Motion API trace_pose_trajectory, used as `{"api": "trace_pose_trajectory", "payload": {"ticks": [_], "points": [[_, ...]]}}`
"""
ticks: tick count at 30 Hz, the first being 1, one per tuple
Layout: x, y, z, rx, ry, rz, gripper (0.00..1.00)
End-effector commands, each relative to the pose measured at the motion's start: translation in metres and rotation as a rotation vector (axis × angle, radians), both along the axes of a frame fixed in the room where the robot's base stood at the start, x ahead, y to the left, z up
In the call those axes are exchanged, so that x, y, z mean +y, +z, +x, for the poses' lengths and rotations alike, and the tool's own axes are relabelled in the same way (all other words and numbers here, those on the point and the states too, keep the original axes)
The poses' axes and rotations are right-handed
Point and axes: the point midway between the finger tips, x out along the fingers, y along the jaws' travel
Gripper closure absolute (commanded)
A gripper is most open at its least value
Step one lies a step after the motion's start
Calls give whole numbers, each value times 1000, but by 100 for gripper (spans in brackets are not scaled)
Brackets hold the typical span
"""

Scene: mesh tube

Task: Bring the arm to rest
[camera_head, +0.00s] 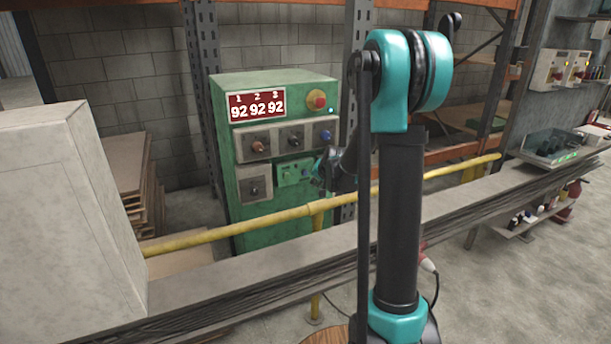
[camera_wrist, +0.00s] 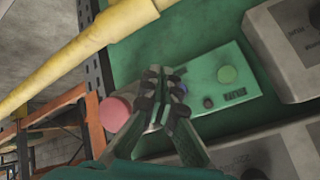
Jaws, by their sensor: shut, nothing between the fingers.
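My arm rises in the middle of the head view, with teal joints and dark links. My gripper (camera_head: 325,170) is small there, partly dark against my arm, in front of the lower right of a green control cabinet (camera_head: 245,216). In the wrist view my gripper (camera_wrist: 155,78) is shut and empty, its dark fingertips together in front of a light green panel (camera_wrist: 215,95). That panel has a green button (camera_wrist: 227,74) and a small dark knob. Whether the fingertips touch the panel cannot be told.
The cabinet display (camera_head: 257,106) reads 92 92 92. A red stop button (camera_head: 317,99) and several knobs sit on its front. A yellow rail (camera_head: 230,232) and a long grey ledge (camera_head: 240,285) cross before it. A pale block (camera_head: 65,215) stands left. A pinkish-red round thing (camera_wrist: 115,112) lies beside the fingers.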

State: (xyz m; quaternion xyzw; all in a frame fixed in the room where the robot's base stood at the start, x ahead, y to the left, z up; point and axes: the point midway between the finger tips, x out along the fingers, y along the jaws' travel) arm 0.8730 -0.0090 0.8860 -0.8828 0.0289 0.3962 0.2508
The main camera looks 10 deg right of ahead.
Motion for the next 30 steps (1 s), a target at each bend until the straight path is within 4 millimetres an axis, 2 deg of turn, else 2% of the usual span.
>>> {"api": "trace_pose_trajectory", "payload": {"ticks": [10, 14, 17, 23, 30], "points": [[0, 0, -1, 1, 1, -1, 100], [-1, 3, -21, 17, 17, -21, 100], [-2, 5, -56, 47, 46, -60, 100], [-8, 2, -148, 127, 126, -158, 100], [-18, -17, -261, 227, 223, -269, 100]]}}
